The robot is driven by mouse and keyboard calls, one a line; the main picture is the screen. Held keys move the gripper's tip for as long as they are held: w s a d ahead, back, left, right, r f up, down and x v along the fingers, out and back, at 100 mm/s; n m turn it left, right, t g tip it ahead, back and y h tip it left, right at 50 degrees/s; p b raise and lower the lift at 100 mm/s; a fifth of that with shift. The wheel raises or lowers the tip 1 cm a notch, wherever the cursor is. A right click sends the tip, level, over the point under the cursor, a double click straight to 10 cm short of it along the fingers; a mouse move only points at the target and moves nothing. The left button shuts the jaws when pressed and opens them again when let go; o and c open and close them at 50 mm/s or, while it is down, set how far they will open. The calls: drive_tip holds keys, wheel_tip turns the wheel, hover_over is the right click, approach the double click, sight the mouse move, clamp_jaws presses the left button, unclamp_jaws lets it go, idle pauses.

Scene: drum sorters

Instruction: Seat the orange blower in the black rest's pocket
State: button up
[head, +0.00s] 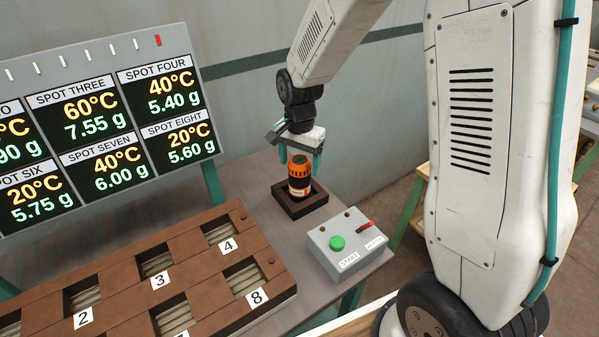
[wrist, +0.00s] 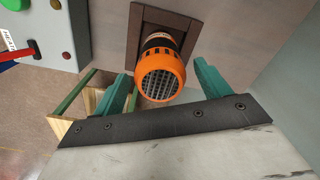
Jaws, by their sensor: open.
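The orange blower (head: 299,176) stands upright in the black rest (head: 303,205) at the back right of the table, its lower end inside the pocket. The wrist view looks down on the blower's grilled orange end (wrist: 160,76), with the square dark rest (wrist: 190,18) around its far end. My gripper (head: 298,155) is above and around the blower's top, fingers pointing down. In the wrist view my gripper's teal fingers (wrist: 162,85) are apart on both sides of the blower, with a visible gap on the right. How deep the blower sits is hidden by the rest's rim.
A grey control box (head: 346,243) with a green button and red lever stands in front of the rest. A brown numbered tray (head: 190,236) with several pockets lies at left. A display board (head: 100,120) stands behind it. A wall is close behind the rest.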

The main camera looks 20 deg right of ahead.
wheel_tip(320, 180, up, 8)
drive_tip(key=shift+f, duration=0.25)
drive_tip(key=s+d+r+n, duration=0.2)
drive_tip(key=s+r+n, duration=0.2)
drive_tip(key=s+r, duration=0.65)
drive_tip(key=s+d+r+n+t, duration=0.1)
drive_tip(key=s+n, duration=0.5)
drive_tip(key=s, duration=1.1)
drive_tip(key=shift+s+r, duration=0.2)
drive_tip(key=shift+s, duration=0.1)
